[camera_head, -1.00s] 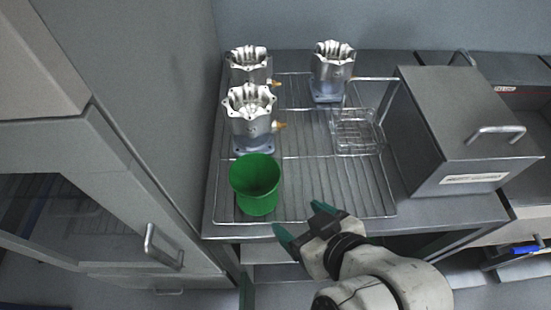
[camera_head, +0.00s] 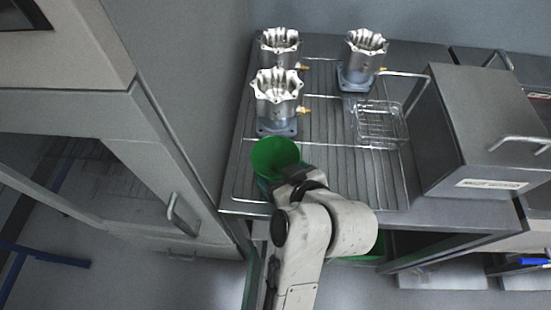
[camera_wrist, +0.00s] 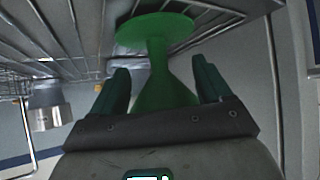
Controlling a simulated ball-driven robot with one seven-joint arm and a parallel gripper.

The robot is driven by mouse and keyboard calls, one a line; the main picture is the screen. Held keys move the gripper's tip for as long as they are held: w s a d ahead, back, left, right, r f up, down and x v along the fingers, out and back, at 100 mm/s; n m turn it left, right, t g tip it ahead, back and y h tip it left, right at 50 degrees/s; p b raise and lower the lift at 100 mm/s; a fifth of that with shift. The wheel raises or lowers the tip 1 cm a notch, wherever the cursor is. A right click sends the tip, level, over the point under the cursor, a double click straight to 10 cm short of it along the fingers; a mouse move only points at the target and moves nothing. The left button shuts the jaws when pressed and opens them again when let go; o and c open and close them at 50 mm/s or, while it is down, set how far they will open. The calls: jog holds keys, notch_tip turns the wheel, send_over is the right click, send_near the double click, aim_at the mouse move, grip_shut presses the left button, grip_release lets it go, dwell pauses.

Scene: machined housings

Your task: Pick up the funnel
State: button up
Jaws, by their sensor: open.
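The green funnel (camera_head: 275,155) stands at the front left of the wire rack, wide mouth facing up in the head view. My gripper (camera_head: 282,184) is right at its near side and hides its lower part. In the wrist view the funnel (camera_wrist: 157,62) shows a wide disc at the top and a narrower body below. Its body lies between the two dark green fingers of my gripper (camera_wrist: 162,75). The fingers are open, with a gap visible on each side of the funnel.
Several metal housings (camera_head: 277,97) stand on the wire rack (camera_head: 325,160) behind the funnel. A small wire basket (camera_head: 379,122) lies to the right, beside a grey lidded box (camera_head: 485,130). A grey cabinet (camera_head: 150,150) closes off the left.

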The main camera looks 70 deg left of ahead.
jog(key=shift+a+f, duration=0.3)
jog(key=shift+a, duration=0.05)
grip_shut()
dwell(0.6)
